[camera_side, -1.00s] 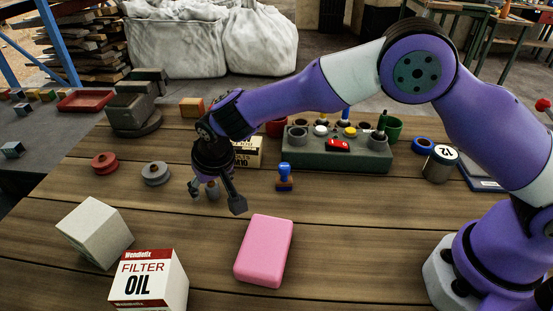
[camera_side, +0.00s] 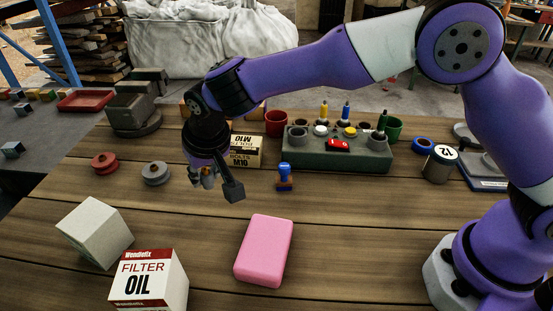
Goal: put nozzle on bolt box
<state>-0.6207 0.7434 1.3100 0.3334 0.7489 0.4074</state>
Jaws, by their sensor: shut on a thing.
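The bolt box (camera_side: 247,151), a cream carton marked BOLTS M10, stands upright on the wooden table behind and right of my gripper. My gripper (camera_side: 212,184) points down in front of it and to the left. It is shut on a small brass-coloured piece, which looks like the nozzle (camera_side: 208,178). The nozzle is mostly hidden by the fingers. It appears held above the table, apart from the box. My wrist stands close to the left end of the box in the picture.
A blue-handled stamp (camera_side: 285,177) stands right of my gripper, and a grey spool (camera_side: 156,173) stands left. A pink block (camera_side: 264,250) and an oil filter box (camera_side: 149,281) lie in front. Bare table lies between.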

